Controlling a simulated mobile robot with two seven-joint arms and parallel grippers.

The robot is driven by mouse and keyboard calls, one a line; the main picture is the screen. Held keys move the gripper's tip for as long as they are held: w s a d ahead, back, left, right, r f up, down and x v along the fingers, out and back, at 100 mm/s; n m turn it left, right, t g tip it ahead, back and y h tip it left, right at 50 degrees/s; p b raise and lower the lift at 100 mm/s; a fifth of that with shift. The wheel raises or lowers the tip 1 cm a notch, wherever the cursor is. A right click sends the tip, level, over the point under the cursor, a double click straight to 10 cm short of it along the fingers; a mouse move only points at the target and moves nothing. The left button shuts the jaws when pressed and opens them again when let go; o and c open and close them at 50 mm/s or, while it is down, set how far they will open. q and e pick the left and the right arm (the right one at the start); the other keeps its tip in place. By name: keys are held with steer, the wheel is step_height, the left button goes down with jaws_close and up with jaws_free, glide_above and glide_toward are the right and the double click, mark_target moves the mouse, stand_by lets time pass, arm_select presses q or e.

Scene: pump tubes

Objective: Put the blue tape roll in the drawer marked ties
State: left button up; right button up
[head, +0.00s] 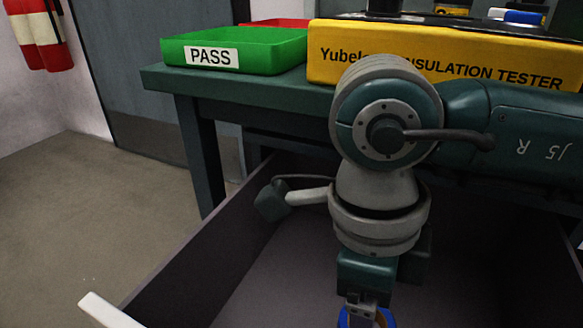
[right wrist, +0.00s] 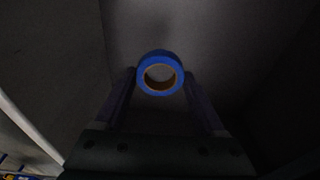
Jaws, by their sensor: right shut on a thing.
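The blue tape roll (right wrist: 160,56) shows in the right wrist view as a blue ring with a brown core. My right gripper (right wrist: 160,78) is shut on it, one finger on each side. In the head view only a little blue of the roll (head: 385,319) shows at the bottom edge, below my right gripper (head: 364,310). My right arm reaches down into an open drawer (head: 195,255) with dark walls and a pale front edge. Any marking on the drawer is out of sight. I cannot tell whether the roll touches the drawer's floor. My left gripper is not in view.
A green workbench (head: 250,88) stands above and behind the drawer. On it are a green tray marked PASS (head: 275,46), a red tray (head: 275,22) and a yellow insulation tester (head: 325,68). The drawer floor (head: 270,290) looks bare where it shows.

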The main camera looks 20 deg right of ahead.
step_height(320, 180, down, 7)
steer(key=shift+r+b, duration=0.15)
steer(key=shift+b, duration=0.95)
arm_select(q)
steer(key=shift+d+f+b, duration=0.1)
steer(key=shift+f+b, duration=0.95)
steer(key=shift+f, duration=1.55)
arm_select(e)
steer(key=shift+f, duration=2.15)
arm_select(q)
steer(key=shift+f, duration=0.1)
arm_select(e)
steer(key=o, duration=0.9)
steer(key=shift+f, duration=0.15)
steer(key=o, duration=0.4)
steer(key=shift+r, duration=0.45)
arm_select(q)
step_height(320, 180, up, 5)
steer(key=p, duration=0.5)
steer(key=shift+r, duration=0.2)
arm_select(e)
steer(key=r, duration=0.7)
steer(key=w+a+r, duration=0.1)
steer(key=r, duration=0.3)
steer(key=shift+r, duration=0.25)
